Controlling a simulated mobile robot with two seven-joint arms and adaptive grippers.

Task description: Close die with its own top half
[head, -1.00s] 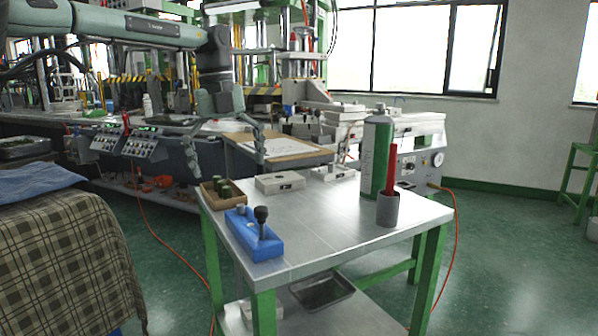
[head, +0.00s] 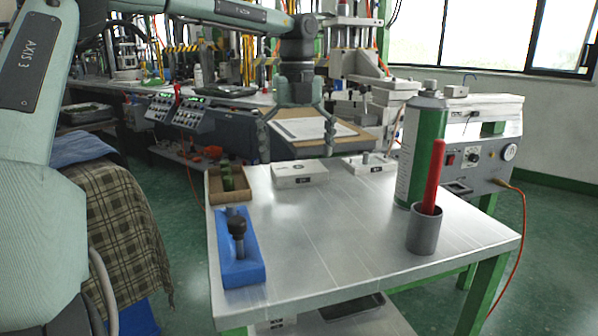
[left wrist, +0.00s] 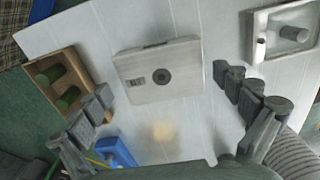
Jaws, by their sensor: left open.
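A flat pale die half (head: 299,175) with a dark label lies near the far edge of the metal table. In the left wrist view this die half (left wrist: 142,82) shows a flat upper face with a dark round centre. A second die half (head: 371,168) lies to its right; the left wrist view shows this half (left wrist: 264,42) open upward, with a grey cylinder in its recess. My left gripper (head: 297,155) is open and empty, pointing down above the flat half, its fingers apart on either side. My right gripper is not in view.
A wooden box (head: 214,196) with green cylinders stands left of the flat half. A blue holder (head: 243,268) is at the left front. A green-white spray can (head: 424,150) and grey cup (head: 425,230) with a red stick stand right. The table's middle is clear.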

